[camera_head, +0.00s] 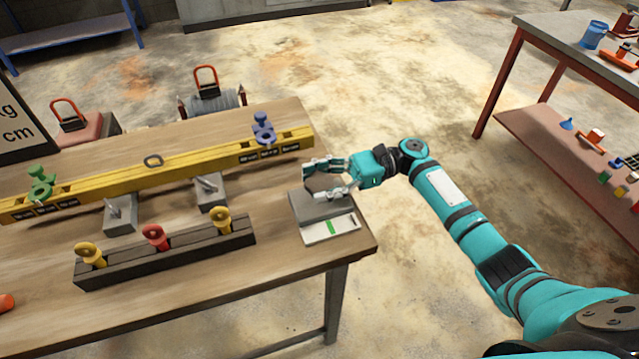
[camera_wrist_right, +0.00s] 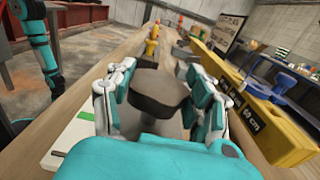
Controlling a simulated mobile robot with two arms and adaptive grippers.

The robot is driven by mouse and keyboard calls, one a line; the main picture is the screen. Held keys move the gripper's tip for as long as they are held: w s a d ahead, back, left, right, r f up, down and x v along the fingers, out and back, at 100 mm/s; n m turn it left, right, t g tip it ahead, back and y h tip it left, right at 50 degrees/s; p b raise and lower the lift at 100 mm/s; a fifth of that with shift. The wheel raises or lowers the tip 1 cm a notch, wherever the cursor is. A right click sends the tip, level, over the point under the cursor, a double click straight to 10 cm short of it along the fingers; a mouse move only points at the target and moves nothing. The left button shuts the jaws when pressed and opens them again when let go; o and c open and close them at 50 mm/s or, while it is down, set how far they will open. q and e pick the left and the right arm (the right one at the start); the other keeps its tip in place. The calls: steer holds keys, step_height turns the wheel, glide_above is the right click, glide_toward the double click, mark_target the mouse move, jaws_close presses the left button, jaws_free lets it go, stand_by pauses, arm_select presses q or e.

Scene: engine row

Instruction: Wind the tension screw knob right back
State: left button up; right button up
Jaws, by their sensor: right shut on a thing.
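The dark grey tension screw knob (camera_wrist_right: 160,88) is a broad, faceted head between the two fingers of my right gripper (camera_wrist_right: 158,100) in the right wrist view. The gripper is shut on it. In the head view my right gripper (camera_head: 326,178) is over a grey block (camera_head: 312,206) at the table's right end, and its fingers hide the knob there. A pale panel with a green mark (camera_head: 331,227) lies at the block's front. My left gripper is not in view.
A long yellow beam (camera_head: 190,165) crosses the wooden table, with a blue piece (camera_head: 263,130) and a green piece (camera_head: 40,183) on it. A dark rack (camera_head: 165,255) holds red and yellow pieces. Bare tabletop lies in front of the rack.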

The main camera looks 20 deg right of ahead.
steer(key=o, duration=1.2)
steer(key=d, duration=1.2)
steer(key=shift+w, duration=0.3)
